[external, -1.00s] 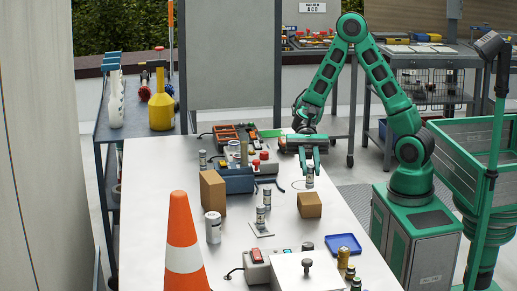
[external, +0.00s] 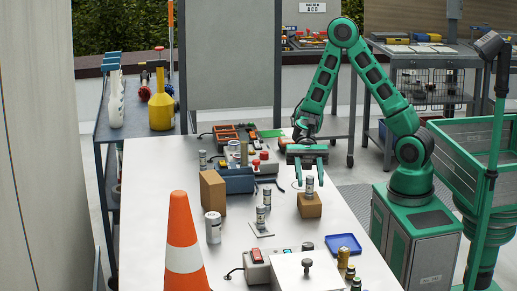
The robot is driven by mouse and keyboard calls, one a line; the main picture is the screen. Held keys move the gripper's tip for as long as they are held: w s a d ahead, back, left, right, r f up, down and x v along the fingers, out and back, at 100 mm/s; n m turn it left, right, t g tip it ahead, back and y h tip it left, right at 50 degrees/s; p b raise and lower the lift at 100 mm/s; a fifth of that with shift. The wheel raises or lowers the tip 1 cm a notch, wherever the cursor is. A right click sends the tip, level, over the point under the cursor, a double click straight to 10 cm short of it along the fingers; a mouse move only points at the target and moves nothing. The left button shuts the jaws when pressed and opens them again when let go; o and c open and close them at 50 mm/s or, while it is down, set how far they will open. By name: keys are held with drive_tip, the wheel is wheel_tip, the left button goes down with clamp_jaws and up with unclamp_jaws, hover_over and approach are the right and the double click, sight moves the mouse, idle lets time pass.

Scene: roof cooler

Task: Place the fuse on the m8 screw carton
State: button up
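The fuse (external: 309,187) is a small pale cylinder with darker bands. It stands upright on top of a small brown carton (external: 310,207), which looks like the m8 screw carton, on the right part of the table. My gripper (external: 311,180) is above the carton with its fingers pointing down. The fingers are spread apart, one on each side of the fuse, with a visible gap between them and it. The carton's label cannot be read.
A taller brown carton (external: 212,191) stands to the left. A blue tray (external: 343,244) lies at front right, and an orange cone (external: 183,245) stands at front left.

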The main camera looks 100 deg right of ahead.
drive_tip(key=shift+d+r, duration=0.15)
drive_tip(key=shift+d, duration=0.05)
drive_tip(key=v, duration=1.1)
drive_tip(key=shift+d, duration=0.3)
drive_tip(key=s+f+n+h, duration=0.1)
drive_tip(key=f, duration=0.1)
drive_tip(key=s+f+n+g+h, duration=0.1)
drive_tip(key=f+h, duration=0.1)
drive_tip(key=shift+s+a+f+n, duration=0.1)
drive_tip(key=shift+s+f+n, duration=0.1)
drive_tip(key=shift+n, duration=0.2)
drive_tip(key=s+d+f+n+h, duration=0.1)
drive_tip(key=s+d+h, duration=0.1)
drive_tip(key=s+d+f+n+g+h, duration=0.1)
drive_tip(key=s+d+f+n+h, duration=0.1)
drive_tip(key=h, duration=0.1)
drive_tip(key=shift+s+f+n, duration=0.15)
drive_tip(key=shift+s+n, duration=0.05)
drive_tip(key=shift+n, duration=0.1)
drive_tip(key=s+d+r+n+h, duration=0.2)
drive_tip(key=s+d+n+h, duration=0.1)
drive_tip(key=s+d, duration=0.3)
drive_tip(key=s+d+r+n+g+h, duration=0.1)
drive_tip(key=s+d+r+n+h, duration=0.2)
drive_tip(key=s+d, duration=0.4)
drive_tip(key=s+n+h, duration=0.1)
drive_tip(key=s, duration=0.3)
drive_tip(key=shift+s+d+r, duration=0.3)
